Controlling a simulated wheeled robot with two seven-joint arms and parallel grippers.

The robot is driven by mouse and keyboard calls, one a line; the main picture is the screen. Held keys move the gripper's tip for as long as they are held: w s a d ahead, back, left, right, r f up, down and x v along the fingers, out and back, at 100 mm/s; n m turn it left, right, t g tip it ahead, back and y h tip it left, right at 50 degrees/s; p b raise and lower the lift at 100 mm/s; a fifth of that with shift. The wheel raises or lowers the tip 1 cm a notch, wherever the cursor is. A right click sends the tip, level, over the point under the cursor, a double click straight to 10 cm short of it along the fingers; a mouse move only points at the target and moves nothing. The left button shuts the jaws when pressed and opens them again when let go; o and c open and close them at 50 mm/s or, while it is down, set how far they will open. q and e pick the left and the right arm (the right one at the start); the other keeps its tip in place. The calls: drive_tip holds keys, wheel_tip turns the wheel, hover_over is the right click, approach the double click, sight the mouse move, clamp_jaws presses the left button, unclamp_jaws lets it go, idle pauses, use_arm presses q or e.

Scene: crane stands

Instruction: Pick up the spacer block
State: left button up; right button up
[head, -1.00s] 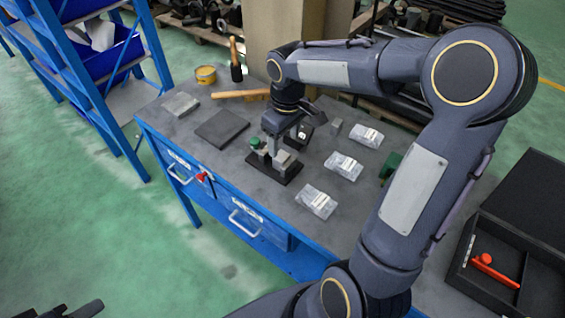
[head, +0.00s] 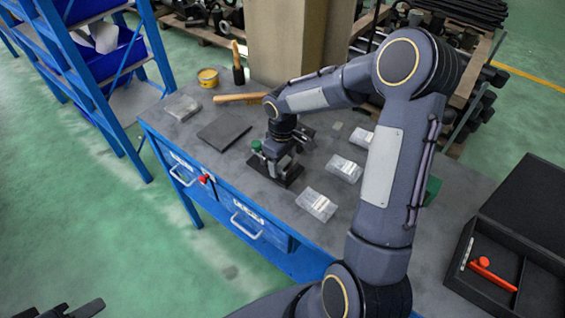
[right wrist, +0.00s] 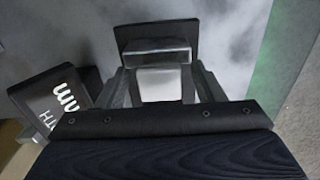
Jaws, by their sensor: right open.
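My right gripper (head: 284,152) is open, low over a black-based stand (head: 262,169) on the grey workbench. In the right wrist view its fingers (right wrist: 165,88) lie on either side of a light grey block (right wrist: 160,84), which I take for the spacer block; contact cannot be told. A darker grey block (right wrist: 155,50) and a dark plate (right wrist: 178,27) lie just beyond it. In the head view the gripper partly hides the blocks on the stand. A green-topped part (head: 256,145) stands at its left. My left gripper is not clearly in view.
Several clear packets, one at the front (head: 316,204), lie right of the stand. A small grey square (head: 337,126) lies behind them. A dark lettered box (right wrist: 55,100) is close beside the gripper.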

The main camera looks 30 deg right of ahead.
drive_tip(key=c, duration=1.2)
drive_tip(key=shift+o, duration=0.2)
drive_tip(key=shift+r, duration=0.1)
